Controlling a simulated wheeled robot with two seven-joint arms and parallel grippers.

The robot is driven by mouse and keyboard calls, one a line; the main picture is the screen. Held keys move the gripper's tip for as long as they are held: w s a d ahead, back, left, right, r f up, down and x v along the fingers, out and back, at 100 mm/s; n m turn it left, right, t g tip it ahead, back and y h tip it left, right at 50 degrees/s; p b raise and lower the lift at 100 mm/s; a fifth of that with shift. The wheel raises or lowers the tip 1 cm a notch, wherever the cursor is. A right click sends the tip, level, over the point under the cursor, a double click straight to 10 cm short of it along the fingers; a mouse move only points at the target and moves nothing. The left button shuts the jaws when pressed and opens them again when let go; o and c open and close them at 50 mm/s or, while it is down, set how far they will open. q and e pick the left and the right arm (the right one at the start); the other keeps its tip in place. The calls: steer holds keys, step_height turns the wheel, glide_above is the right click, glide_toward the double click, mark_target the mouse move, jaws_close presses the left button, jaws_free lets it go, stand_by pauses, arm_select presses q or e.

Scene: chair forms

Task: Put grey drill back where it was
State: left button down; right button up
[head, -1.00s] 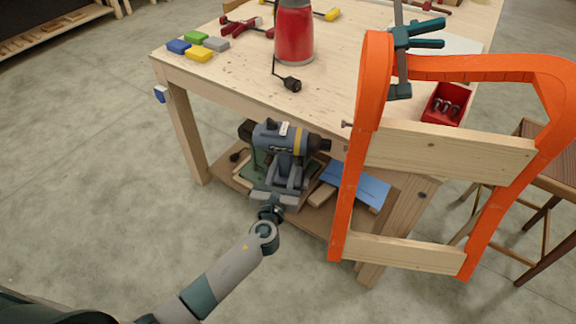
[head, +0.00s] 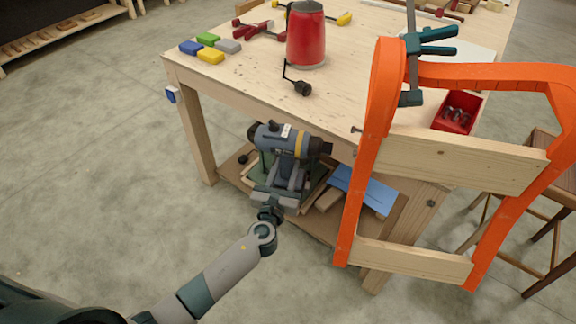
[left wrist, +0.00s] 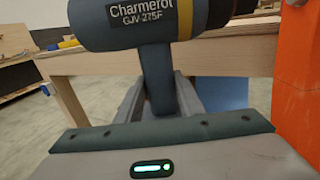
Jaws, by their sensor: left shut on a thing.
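The grey drill (head: 285,141) has a blue-grey body with a yellow band and a dark chuck pointing right. It shows in front of the workbench's lower shelf, below the tabletop edge. My left gripper (head: 285,180) is shut on the drill's handle. In the left wrist view the drill body (left wrist: 150,22) with its printed label fills the top, and its handle (left wrist: 158,80) runs down between my fingers. Whether the drill touches the shelf cannot be told. My right gripper is not in view.
The workbench (head: 250,85) carries a red container (head: 306,35), colored blocks and clamps. An orange chair frame (head: 378,130) with wooden slats stands close on the right. A blue sheet (head: 365,187) lies on the lower shelf (head: 318,226). The floor at left is clear.

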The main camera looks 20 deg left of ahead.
arm_select(q)
steer(key=shift+r, duration=0.3)
